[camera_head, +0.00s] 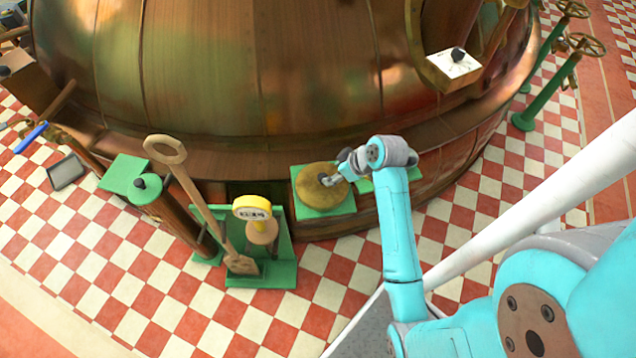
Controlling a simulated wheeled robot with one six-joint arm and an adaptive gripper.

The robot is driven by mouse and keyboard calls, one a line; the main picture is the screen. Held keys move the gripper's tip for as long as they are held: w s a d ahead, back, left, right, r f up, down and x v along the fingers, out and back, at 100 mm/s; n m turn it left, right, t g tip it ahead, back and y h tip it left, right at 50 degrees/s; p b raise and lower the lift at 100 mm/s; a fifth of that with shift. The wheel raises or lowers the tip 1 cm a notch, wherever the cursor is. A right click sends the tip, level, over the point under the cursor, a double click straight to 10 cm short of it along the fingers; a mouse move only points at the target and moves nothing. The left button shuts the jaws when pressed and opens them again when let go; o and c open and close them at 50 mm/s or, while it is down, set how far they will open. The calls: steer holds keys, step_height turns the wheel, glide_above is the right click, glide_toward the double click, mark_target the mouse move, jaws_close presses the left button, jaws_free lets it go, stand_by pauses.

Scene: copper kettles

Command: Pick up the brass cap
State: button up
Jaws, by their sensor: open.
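A round, domed brass cap (313,192) sits on a square green plate (326,224) at the foot of the copper kettle, near the middle of the head view. My gripper (329,181) reaches in from the right and is at the cap's right side, overlapping it in the picture. The jaws are open. The fingertips are small here, and I cannot tell whether they touch the cap. My wrist hides part of the plate's upper right corner.
The large copper kettle (220,80) fills the back. Left of the cap stand a green stand (285,268) with a yellow gauge (252,207) and a leaning wooden paddle (185,180). A green valve post (545,105) stands at right. The checkered floor (150,300) is clear in front.

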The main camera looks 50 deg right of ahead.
mark_target(323, 176)
steer(key=shift+x, duration=4.15)
steer(key=shift+d, duration=0.1)
steer(key=shift+w+r, duration=0.1)
jaws_close()
